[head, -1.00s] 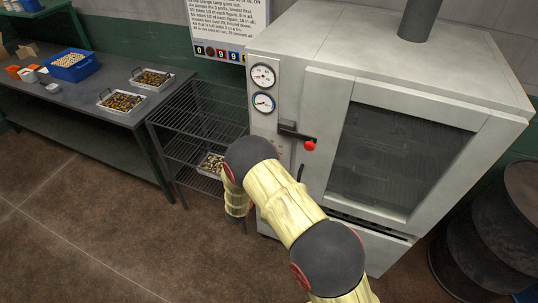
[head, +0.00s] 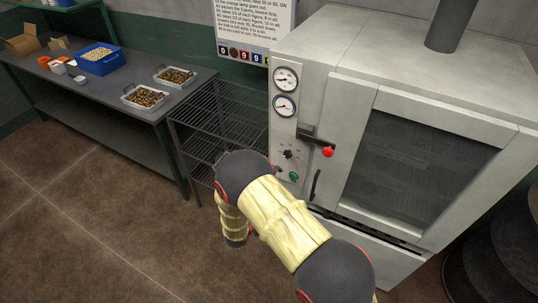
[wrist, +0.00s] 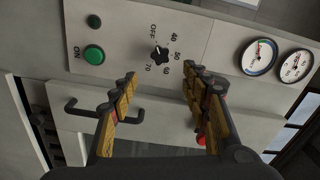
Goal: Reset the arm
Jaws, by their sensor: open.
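My gripper (wrist: 158,85) shows in the wrist view with its two wood-coloured fingers spread apart and nothing between them. It faces the oven's control panel (wrist: 140,35), which has a black dial (wrist: 160,52) marked OFF and numbers, and a green ON button (wrist: 94,55). In the head view my arm bends down in front of the oven (head: 400,130), and the gripper itself is hidden behind the arm. The oven door is closed, with a red-tipped handle (head: 327,152).
A wire rack (head: 225,120) stands left of the oven. A dark table (head: 110,92) holds two trays of brown pieces (head: 145,96) (head: 176,75) and a blue bin (head: 100,63). Dark drums (head: 495,255) stand at the right. The floor at lower left is clear.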

